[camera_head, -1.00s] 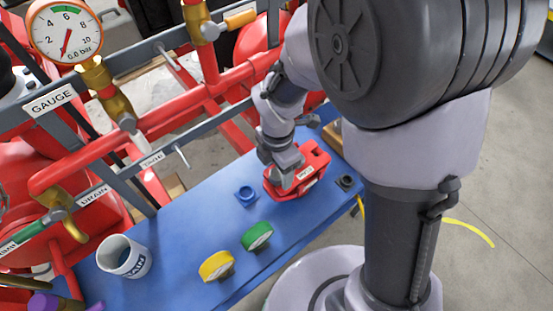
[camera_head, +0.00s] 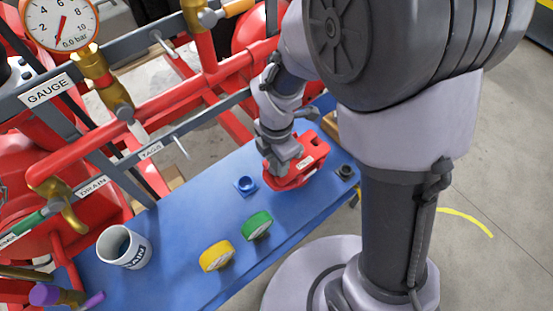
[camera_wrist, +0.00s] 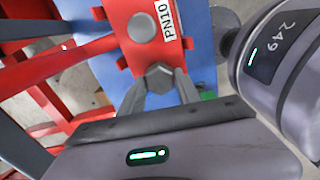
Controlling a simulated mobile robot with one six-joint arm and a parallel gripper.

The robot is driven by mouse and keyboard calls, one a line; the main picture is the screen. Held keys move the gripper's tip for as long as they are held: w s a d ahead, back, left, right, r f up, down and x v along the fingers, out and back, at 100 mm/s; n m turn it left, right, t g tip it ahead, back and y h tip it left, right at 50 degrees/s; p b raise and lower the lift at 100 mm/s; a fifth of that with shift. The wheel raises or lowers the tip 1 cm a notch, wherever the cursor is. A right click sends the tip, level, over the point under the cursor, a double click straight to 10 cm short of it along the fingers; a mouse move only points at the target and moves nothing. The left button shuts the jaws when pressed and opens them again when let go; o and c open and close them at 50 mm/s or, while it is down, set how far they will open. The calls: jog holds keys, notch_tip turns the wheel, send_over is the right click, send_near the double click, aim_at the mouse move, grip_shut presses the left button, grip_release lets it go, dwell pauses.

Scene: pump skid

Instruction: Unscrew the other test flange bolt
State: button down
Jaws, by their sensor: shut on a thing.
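The red test flange block (camera_head: 309,162) with a PN10 label stands on the blue bench. In the wrist view the red block (camera_wrist: 123,30) fills the upper middle. A grey hex bolt head (camera_wrist: 160,77) sits at its near end. My gripper (camera_wrist: 161,84) has its two fingertips closed around this bolt head, one on each side. In the head view my gripper (camera_head: 281,168) points down onto the left part of the block; the bolt is hidden there.
Red pipes and a grey rail (camera_head: 205,118) run behind. A gauge (camera_head: 60,22) is upper left.

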jog(key=n+p, duration=0.2)
jog(key=n, duration=0.1)
jog(key=shift+r, duration=0.3)
jog(key=shift+n+p, duration=0.5)
jog(key=shift+n, duration=0.6)
jog(key=n+p, duration=0.1)
jog(key=n, duration=0.3)
jog(key=shift+p, duration=0.4)
jog(key=n+p, duration=0.2)
jog(key=n, duration=0.1)
jog(key=shift+w+p, duration=0.1)
jog(key=shift+p, duration=0.8)
jog(key=shift+p, duration=0.45)
jog(key=n+p, duration=0.1)
jog(key=p, duration=0.4)
jog(key=shift+p, duration=0.3)
jog(key=n+p, duration=0.1)
jog(key=p, duration=0.4)
jog(key=shift+p, duration=0.3)
jog(key=p, duration=0.2)
jog(key=shift+p, duration=0.35)
